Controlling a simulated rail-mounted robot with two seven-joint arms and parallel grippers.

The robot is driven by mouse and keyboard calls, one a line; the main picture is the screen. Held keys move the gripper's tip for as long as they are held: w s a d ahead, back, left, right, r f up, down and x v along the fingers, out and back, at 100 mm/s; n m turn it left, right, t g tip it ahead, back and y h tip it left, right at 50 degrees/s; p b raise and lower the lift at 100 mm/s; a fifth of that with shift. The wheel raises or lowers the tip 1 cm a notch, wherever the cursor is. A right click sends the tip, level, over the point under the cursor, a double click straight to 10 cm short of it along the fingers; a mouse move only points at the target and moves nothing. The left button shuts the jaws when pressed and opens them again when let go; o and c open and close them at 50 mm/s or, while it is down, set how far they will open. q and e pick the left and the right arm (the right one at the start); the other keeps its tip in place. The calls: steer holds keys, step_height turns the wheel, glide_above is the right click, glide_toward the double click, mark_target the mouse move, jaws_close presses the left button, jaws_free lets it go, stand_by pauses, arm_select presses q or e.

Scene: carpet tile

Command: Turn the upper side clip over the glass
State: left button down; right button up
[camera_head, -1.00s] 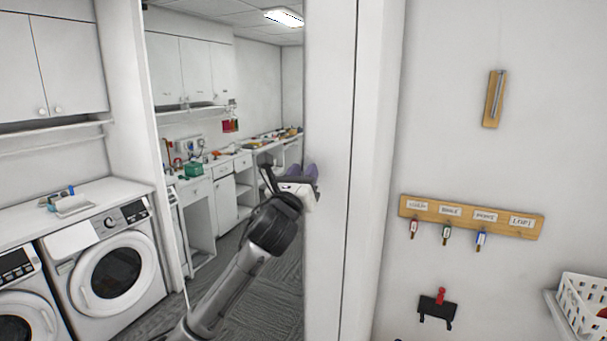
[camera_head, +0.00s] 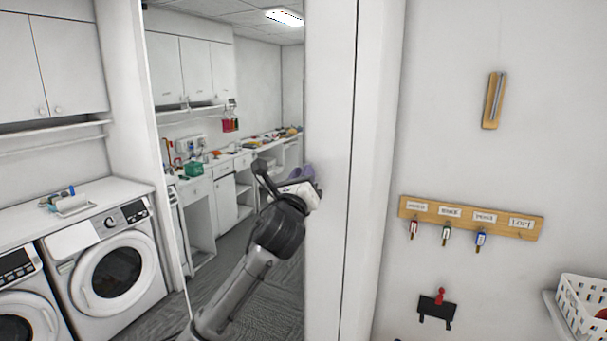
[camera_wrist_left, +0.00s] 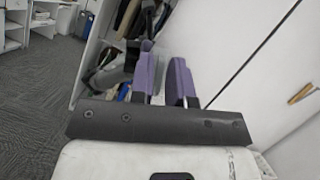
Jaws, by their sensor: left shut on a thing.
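My left gripper (camera_head: 307,172) is in front of the pale upright panel edge in the middle of the head view, its purple fingertips turned away from me. In the left wrist view its two purple fingers (camera_wrist_left: 163,75) stand close together with a narrow gap between them. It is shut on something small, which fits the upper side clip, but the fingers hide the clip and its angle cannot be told. I cannot make out the glass for certain. My right gripper is in neither view.
A white upright panel (camera_head: 333,250) stands close to the gripper's right. Further right, a wooden key rack (camera_head: 470,216) and a white basket (camera_head: 583,305) are on the wall. A washing machine (camera_head: 112,270) stands at left. Grey carpet (camera_wrist_left: 40,110) is open below.

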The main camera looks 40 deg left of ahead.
arm_select(q)
steer(key=shift+a+f+n+g+y+p, duration=0.1)
steer(key=shift+n+g+y+p, duration=0.25)
steer(key=shift+n+g+p, duration=1.55)
steer(key=shift+d+r+n+g+y+p, duration=0.15)
steer(key=shift+n+y, duration=0.25)
steer(key=shift+n, duration=3.1)
steer(key=shift+a+f+n+g+y+p, duration=0.25)
steer(key=shift+n+g+p, duration=0.8)
steer(key=shift+n, duration=1.65)
steer(key=shift+d, duration=0.1)
steer(key=c, duration=1.3)
jaws_free()
